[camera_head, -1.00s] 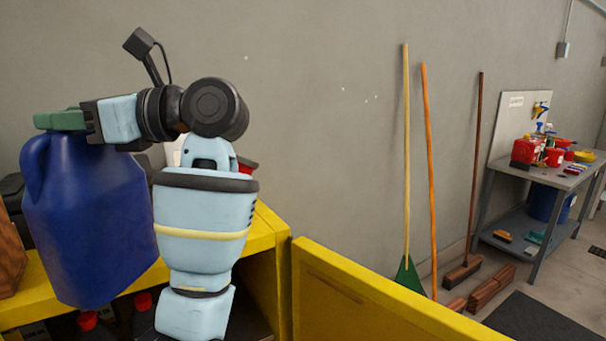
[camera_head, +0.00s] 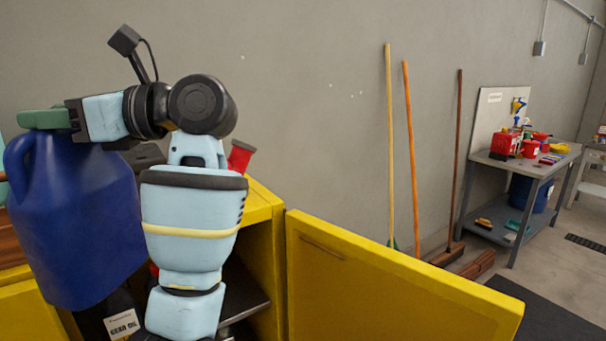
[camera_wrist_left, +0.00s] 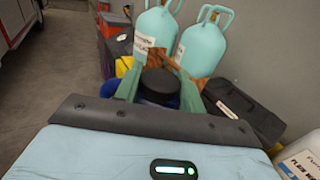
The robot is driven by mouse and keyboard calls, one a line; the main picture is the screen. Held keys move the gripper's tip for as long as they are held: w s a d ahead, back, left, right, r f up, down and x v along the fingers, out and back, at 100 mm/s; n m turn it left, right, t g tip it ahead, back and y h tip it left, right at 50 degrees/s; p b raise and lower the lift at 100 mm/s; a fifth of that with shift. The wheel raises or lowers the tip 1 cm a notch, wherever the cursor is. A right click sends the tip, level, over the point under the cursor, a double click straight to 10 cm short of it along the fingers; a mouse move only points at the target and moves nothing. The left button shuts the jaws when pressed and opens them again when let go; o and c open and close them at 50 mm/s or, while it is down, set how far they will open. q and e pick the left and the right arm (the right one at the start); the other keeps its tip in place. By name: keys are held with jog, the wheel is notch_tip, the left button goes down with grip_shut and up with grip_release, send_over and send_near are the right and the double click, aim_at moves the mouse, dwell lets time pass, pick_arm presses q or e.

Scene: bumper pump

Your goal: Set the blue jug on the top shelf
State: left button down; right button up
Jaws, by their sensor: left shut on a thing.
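The blue jug (camera_head: 82,225) hangs upright from my left gripper (camera_head: 45,119) at the left of the head view. The green fingers are shut on the top of the jug, by its handle and neck. In the left wrist view the green fingers of my left gripper (camera_wrist_left: 160,90) sit on either side of the jug's black cap (camera_wrist_left: 160,84). The jug is in front of the yellow cabinet (camera_head: 262,202) and hides much of its top and inside. My right gripper is not in view.
The yellow cabinet door (camera_head: 400,285) stands open to the right. A gear oil container (camera_head: 122,322) shows low, beside the jug. In the wrist view, teal cylinders (camera_wrist_left: 201,45), a black case (camera_wrist_left: 243,108) and a white container (camera_wrist_left: 303,158) crowd the area beyond the gripper.

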aim_at(83, 193)
pick_arm(q)
jog(key=shift+s+r, duration=0.2)
jog(key=shift+s, duration=0.4)
jog(key=shift+a+f, duration=0.1)
jog(key=shift+f, duration=0.1)
jog(key=w+f+m+t+h, duration=0.1)
jog(key=w+f+m+t, duration=0.1)
jog(key=f, duration=0.6)
jog(key=w+a+f+m+t+h, duration=0.1)
jog(key=w+f+m+t, duration=0.1)
jog(key=f+t, duration=0.4)
jog(key=w+a+f+m+t+h, duration=0.1)
jog(key=f+m+t, duration=0.3)
jog(key=f, duration=0.6)
jog(key=shift+w+f+m+t+h, duration=0.1)
jog(key=shift+w+m+t+h, duration=0.2)
jog(key=shift+w+h, duration=0.35)
jog(key=s+d+f+m+t+h, duration=0.3)
jog(key=s+d+f+m+h, duration=0.2)
jog(key=s+f+h, duration=0.1)
jog(key=s+d+f+m+t+h, duration=0.3)
jog(key=s+d+f+m+h, duration=0.2)
jog(key=f, duration=0.6)
jog(key=d+h, duration=0.1)
jog(key=h, duration=0.1)
jog(key=shift+s+d+f+t+h, duration=0.25)
jog(key=shift+s+t+h, duration=0.05)
jog(key=shift+s+h, duration=0.1)
jog(key=shift+d, duration=0.1)
